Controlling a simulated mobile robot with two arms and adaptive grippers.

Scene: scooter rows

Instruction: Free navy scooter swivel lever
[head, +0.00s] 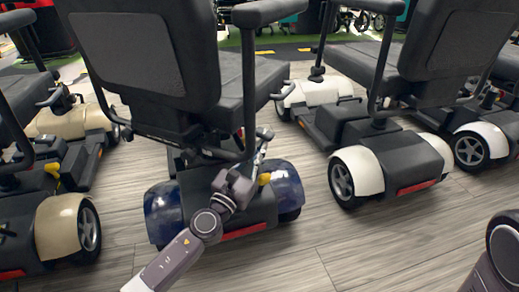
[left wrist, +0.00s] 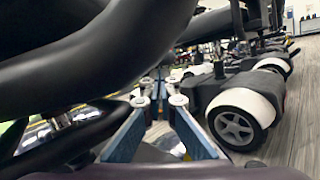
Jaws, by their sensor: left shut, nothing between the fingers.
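The navy scooter (head: 282,183) stands in the middle of the head view, seen from behind, with glossy navy rear fenders and a black seat (head: 145,55). A small yellow part (head: 264,179) shows at its rear, beside my left gripper. My left gripper (head: 263,138) is raised under the right side of the seat, close to the seat post area. It is shut and empty; its blue-sided fingers show in the left wrist view (left wrist: 160,100). Dark curved scooter parts (left wrist: 90,60) loom close above it there. I cannot clearly make out the swivel lever. My right gripper is out of view.
A beige scooter (head: 62,225) stands at the left and a white-fendered one (head: 358,172) at the right, also in the left wrist view (left wrist: 240,118). Another white one (head: 484,135) is beyond it. Grey wood-look floor (head: 300,250) is clear in front.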

